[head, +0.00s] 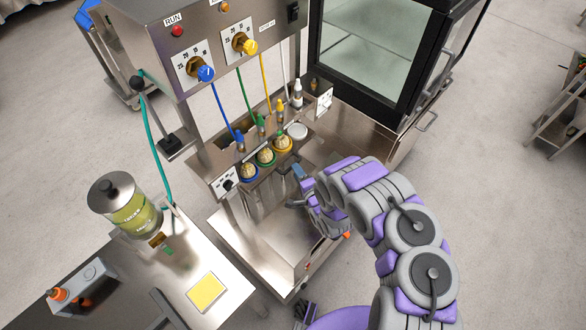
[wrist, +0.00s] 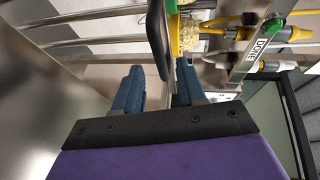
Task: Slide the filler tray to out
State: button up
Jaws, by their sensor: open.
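The filler tray (head: 272,172) is in the middle of the head view, with dough balls in blue, green and yellow rings under matching nozzles. In the wrist view a yellow ring (wrist: 173,28) with a dough ball shows at the top. A dark curved handle (wrist: 155,42) stands beside that ring. My gripper (head: 297,188) is at the front right of the tray. In the wrist view my gripper (wrist: 158,80) is open, with the handle ahead between the finger lines. I cannot tell whether a finger touches it. My arm hides part of the area on the right.
Metal rails (wrist: 80,30) run across the wrist view. A labelled bar (wrist: 262,45) with nozzles is at right. The machine's dial panel (head: 215,50) hangs above the tray. A jar (head: 127,205) stands on the left table (head: 150,270). A glass-front cabinet (head: 375,50) is behind, right.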

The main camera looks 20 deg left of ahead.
aim_at(278, 155)
jog(key=b+x, duration=0.1)
jog(key=x, duration=0.3)
jog(key=shift+w+a+f, duration=0.15)
jog(key=shift+w+a, duration=0.05)
jog(key=shift+a, duration=0.1)
jog(key=shift+c, duration=0.3)
jog(key=shift+d, duration=0.1)
grip_shut()
jog(key=shift+s, duration=0.1)
